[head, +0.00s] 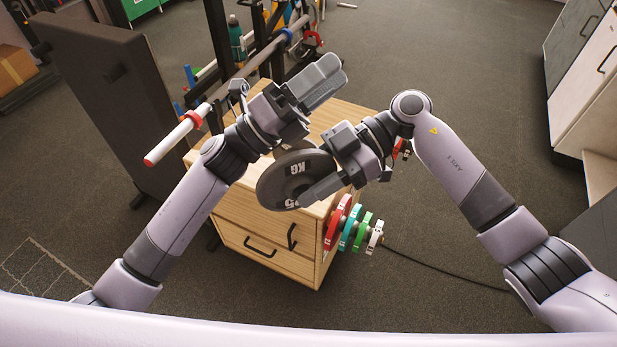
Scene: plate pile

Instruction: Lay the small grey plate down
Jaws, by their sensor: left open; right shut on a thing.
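The small grey plate (280,183), a dark grey weight disc with white "KG" lettering, is held tilted, nearly on edge, over the front of the wooden cabinet (345,118). My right gripper (308,190) is shut on the plate's right side, with one finger across its face. The finger behind the plate is hidden. My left gripper (322,80) is open and apart from the plate, above the back of the cabinet top. A grey rounded shape shows just behind the plate's upper edge; I cannot tell what it is.
A barbell (215,107) on a rack crosses behind my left arm. Red, teal, green and white discs (352,228) hang on the cabinet's right side. A dark upright pad (115,100) stands at left. Bare cabinet top shows at the right and back. A cable lies on the floor.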

